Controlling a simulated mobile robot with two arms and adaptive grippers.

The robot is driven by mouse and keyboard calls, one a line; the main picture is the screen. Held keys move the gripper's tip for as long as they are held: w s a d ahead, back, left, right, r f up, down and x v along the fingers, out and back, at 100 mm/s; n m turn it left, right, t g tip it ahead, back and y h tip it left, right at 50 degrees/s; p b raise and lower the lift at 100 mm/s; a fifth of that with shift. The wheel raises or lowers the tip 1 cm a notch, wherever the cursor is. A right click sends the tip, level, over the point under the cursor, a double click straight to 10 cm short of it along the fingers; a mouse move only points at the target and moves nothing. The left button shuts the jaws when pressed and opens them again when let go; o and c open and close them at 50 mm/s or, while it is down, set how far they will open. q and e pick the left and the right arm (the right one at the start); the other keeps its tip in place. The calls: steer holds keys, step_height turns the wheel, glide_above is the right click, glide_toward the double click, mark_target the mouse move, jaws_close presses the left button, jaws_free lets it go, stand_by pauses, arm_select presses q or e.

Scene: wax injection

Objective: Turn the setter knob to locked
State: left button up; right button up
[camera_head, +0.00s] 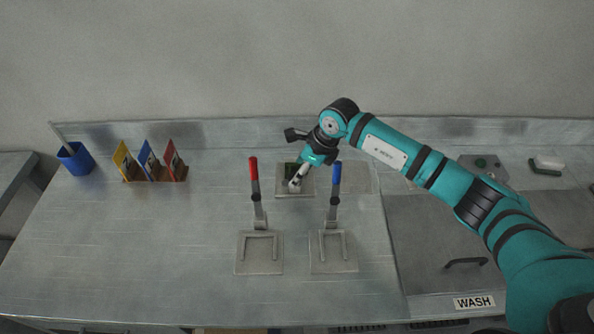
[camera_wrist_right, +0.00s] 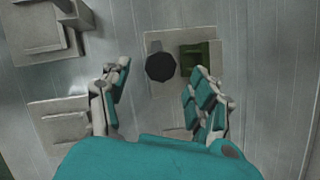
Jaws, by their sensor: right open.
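The setter is a pale plate (camera_wrist_right: 160,110) carrying a dark, many-sided knob (camera_wrist_right: 160,66) with a green block (camera_wrist_right: 206,57) beside it. In the head view the setter plate (camera_head: 283,190) lies at the back middle of the bench, and my arm hides the knob. My right gripper (camera_wrist_right: 161,69) is open, its fingers apart on either side of the knob in the wrist picture. In the head view the right gripper (camera_head: 298,179) points down over the plate. My left gripper is not in view.
A red-handled clamp (camera_head: 254,180) and a blue-handled clamp (camera_head: 337,180) stand upright in front of the setter, left and right. Coloured cards (camera_head: 148,158) and a blue cup (camera_head: 75,158) are at the left. A WASH panel (camera_head: 474,303) is at the right.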

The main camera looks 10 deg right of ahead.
steer(key=shift+x, duration=1.05)
steer(key=shift+w+a+f, duration=0.1)
steer(key=shift+w+f, duration=0.05)
steer(key=shift+f, duration=0.2)
steer(key=c, duration=1.1)
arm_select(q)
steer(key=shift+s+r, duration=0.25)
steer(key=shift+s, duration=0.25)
arm_select(e)
steer(key=shift+c, duration=0.2)
